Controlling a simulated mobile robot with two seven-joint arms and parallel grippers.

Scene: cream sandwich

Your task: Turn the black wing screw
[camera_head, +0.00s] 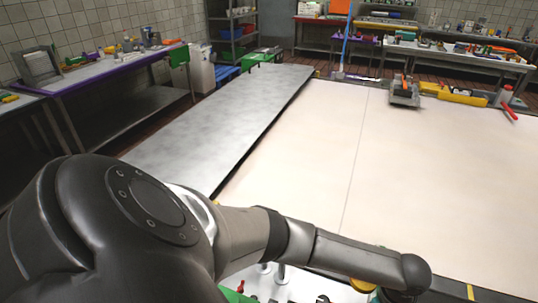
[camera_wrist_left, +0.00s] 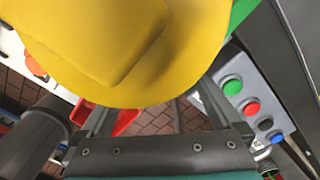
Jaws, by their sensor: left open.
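I cannot make out the black wing screw in either view. In the left wrist view a large rounded yellow part (camera_wrist_left: 140,45) fills the top middle, very close to the camera, and covers the area beyond my fingertips. My left gripper (camera_wrist_left: 157,108) is open, with its two grey fingers spread and their ends hidden by the yellow part. I cannot tell whether they touch it. In the head view my left arm reaches right along the bottom edge, and its hand is out of frame below. A bit of yellow (camera_head: 362,285) shows beneath the arm. My right gripper is not seen.
A control box (camera_wrist_left: 255,108) with green, red and blue buttons is beside the right finger. A red part (camera_wrist_left: 125,120) lies beyond the fingers. The wide cream conveyor surface (camera_head: 420,170) is mostly clear, with tools (camera_head: 405,92) at its far end. A grey metal table (camera_head: 225,115) borders it.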

